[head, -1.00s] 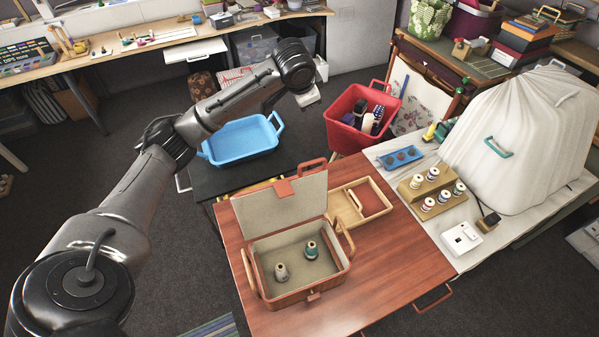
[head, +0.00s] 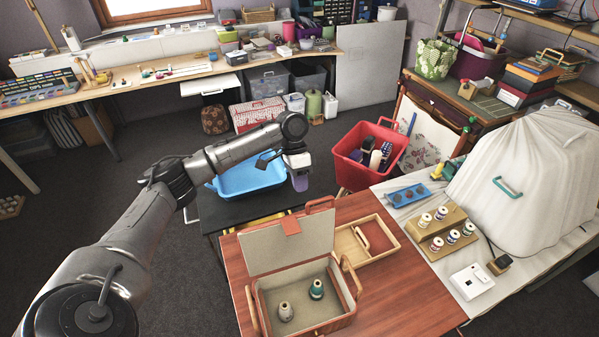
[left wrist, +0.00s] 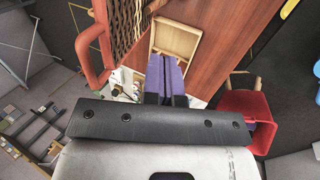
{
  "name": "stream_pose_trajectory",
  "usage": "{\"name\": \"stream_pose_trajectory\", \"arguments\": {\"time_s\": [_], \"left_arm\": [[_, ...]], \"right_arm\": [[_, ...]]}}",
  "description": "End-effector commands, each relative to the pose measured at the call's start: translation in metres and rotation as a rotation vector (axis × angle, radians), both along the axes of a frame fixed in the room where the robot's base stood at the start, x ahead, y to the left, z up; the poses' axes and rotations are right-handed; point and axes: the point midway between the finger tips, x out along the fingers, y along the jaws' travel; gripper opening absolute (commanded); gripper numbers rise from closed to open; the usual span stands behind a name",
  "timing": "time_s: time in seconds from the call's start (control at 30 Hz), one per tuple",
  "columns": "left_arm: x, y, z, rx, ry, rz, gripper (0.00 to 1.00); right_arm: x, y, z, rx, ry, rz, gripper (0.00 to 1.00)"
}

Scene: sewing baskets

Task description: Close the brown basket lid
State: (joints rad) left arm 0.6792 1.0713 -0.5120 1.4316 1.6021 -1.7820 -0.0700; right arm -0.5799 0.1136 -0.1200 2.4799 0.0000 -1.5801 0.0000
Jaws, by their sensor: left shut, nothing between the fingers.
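The brown basket (head: 318,327) stands on the reddish wooden table, with its lid (head: 285,249) open and raised upright at the back. The lid's pale lining faces the head camera, with a red-brown tab and a handle at its top edge. A grey spool and a teal spool sit inside the basket. My left gripper (head: 300,182) is shut and empty, pointing down behind and above the lid, apart from it. Its purple fingers (left wrist: 165,78) show in the left wrist view, where the lid's woven outer side (left wrist: 126,28) and red-brown handle (left wrist: 88,48) lie to the left. My right gripper is not in view.
A light wooden tray (head: 362,240) lies right of the lid. A red bin (head: 358,172) stands behind, and a blue tub (head: 240,183) sits on the dark table. A spool stand (head: 437,228) and a covered machine (head: 540,170) are at right. The front right tabletop is clear.

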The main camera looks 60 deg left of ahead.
Motion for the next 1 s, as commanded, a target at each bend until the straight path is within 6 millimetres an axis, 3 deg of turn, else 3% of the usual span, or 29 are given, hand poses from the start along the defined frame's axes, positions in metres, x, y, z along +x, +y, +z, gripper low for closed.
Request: {"name": "stream_pose_trajectory", "arguments": {"time_s": [0.27,0.6,1.0], "left_arm": [[-0.006,-0.021,-0.044,0.000,0.002,-0.001,0.00],[-0.014,-0.054,-0.036,0.002,-0.002,0.000,0.00],[-0.016,-0.058,-0.036,0.002,-0.001,0.000,0.00]], "right_arm": [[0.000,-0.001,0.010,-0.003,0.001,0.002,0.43],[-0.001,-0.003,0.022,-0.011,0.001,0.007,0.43],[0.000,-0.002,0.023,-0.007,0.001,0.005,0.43]]}}
